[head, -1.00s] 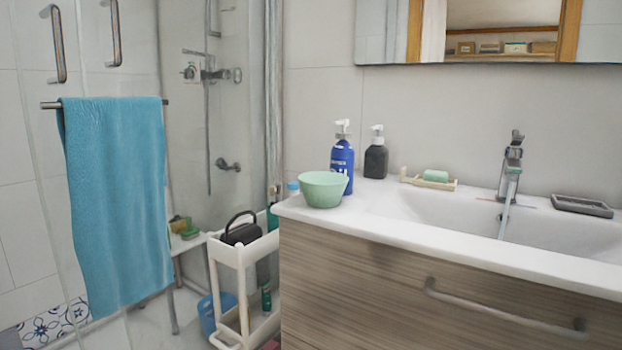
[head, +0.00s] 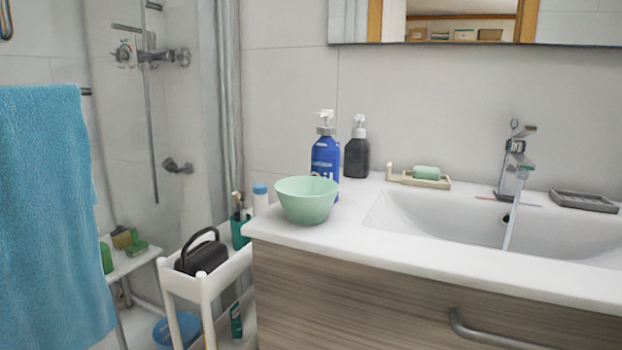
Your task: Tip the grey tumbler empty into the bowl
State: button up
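A light green bowl (head: 306,201) stands upright near the left corner of the white sink counter. Its inside is mostly hidden from this low angle. I see no grey tumbler that I can make out in the head view. A teal cup (head: 240,232) with brushes in it stands on the cart, partly hidden behind the counter corner. My gripper is not in view.
A blue pump bottle (head: 324,160) and a dark pump bottle (head: 356,152) stand behind the bowl. A soap dish (head: 426,181) and faucet (head: 513,170) are further right. The white cart (head: 207,295) holds a black bag (head: 203,254). A blue towel (head: 45,220) hangs at left.

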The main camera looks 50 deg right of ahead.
aim_at(305, 200)
jog(key=z, duration=0.4)
jog(key=i, duration=1.2)
jog(key=z, duration=0.4)
